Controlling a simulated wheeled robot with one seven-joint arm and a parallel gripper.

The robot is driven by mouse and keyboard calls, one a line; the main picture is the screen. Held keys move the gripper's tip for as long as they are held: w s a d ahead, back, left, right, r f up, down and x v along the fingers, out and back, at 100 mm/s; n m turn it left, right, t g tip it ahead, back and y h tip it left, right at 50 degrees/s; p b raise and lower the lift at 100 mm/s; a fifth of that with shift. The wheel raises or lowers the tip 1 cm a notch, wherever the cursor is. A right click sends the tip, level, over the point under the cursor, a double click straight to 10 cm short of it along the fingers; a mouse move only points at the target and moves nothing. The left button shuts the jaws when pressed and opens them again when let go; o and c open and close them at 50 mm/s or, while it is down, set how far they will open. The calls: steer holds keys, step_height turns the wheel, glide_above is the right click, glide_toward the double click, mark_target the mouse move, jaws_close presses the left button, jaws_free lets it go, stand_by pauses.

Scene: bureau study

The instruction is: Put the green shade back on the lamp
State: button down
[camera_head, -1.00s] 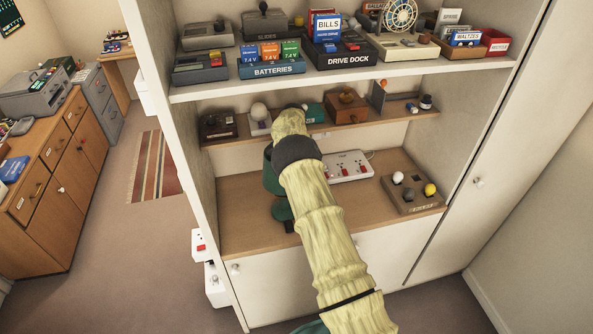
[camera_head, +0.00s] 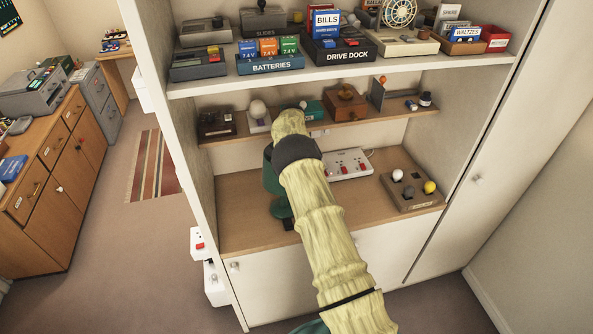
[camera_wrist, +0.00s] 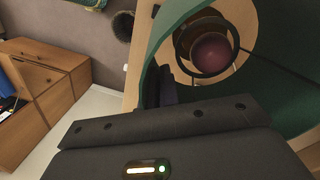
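The green shade (camera_wrist: 285,95) fills the upper right of the wrist view, seen from its open side, with a dark ring (camera_wrist: 181,45) inside it. A round dark red thing, perhaps the bulb (camera_wrist: 211,54), shows through that ring. My gripper (camera_wrist: 168,88) has dark fingers at the shade's left wall and appears shut on it; the far finger is mostly hidden. In the head view the shade (camera_head: 270,174) is partly behind my arm, above the wooden counter. A dark green piece, perhaps the lamp's base (camera_head: 280,208), shows below it. I cannot tell whether shade and lamp touch.
The counter (camera_head: 240,230) holds a white switch panel (camera_head: 350,164) and a brown box with knobs (camera_head: 411,190) to the right. A narrow shelf (camera_head: 385,119) with small items and a full upper shelf (camera_head: 400,67) are above. The cabinet's side wall (camera_head: 165,120) stands close on the left.

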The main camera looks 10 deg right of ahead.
steer(key=shift+w+a+f+b, duration=0.1)
steer(key=shift+f+b, duration=0.25)
steer(key=shift+f, duration=0.3)
steer(key=shift+f+b, duration=0.35)
steer(key=shift+f, duration=0.15)
stand_by(0.4)
steer(key=c, duration=1.6)
jaws_free()
steer(key=shift+r, duration=0.15)
steer(key=shift+r+p, duration=1.65)
steer(key=shift+r, duration=1.75)
